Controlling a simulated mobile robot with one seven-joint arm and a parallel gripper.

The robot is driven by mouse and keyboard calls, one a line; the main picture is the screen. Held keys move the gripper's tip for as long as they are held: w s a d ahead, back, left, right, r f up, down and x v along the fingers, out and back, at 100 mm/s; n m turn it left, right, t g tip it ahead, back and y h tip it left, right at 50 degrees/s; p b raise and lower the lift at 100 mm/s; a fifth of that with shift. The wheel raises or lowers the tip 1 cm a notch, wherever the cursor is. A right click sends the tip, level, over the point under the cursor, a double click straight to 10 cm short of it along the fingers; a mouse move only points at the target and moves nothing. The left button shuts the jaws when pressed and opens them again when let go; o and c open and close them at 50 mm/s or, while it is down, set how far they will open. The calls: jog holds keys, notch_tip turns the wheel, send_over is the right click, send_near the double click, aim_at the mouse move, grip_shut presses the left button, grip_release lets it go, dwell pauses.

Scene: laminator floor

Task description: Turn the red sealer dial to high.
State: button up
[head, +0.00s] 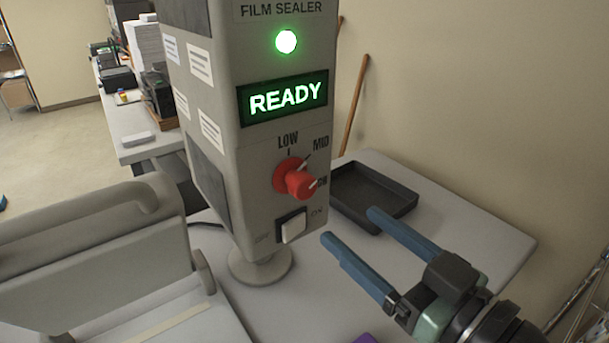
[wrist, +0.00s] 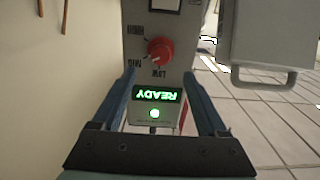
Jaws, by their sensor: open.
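The red sealer dial (head: 300,181) sits on the front of the grey film sealer (head: 215,110), below its lit READY display (head: 283,98). LOW and MID labels show above it; the third label is partly hidden by the knob. In the wrist view the dial (wrist: 160,51) appears upside down, with HIGH, MID and LOW around it. Its white mark seems to point toward MID. My gripper (head: 352,225) is open and empty, in front of the panel, to the lower right of the dial in the head view and apart from it.
A white rocker switch (head: 293,227) is below the dial. A black tray (head: 372,196) lies on the table behind my gripper. A grey handled machine (head: 100,255) stands at left. A green lamp (head: 286,41) glows above the display.

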aim_at(307, 191)
jog(key=p+x, duration=0.4)
jog(key=x, duration=0.6)
jog(key=shift+s+a+r, duration=0.1)
jog(key=shift+s+r, duration=0.05)
jog(key=shift+p+x, duration=0.4)
jog(key=shift+x, duration=0.45)
grip_shut()
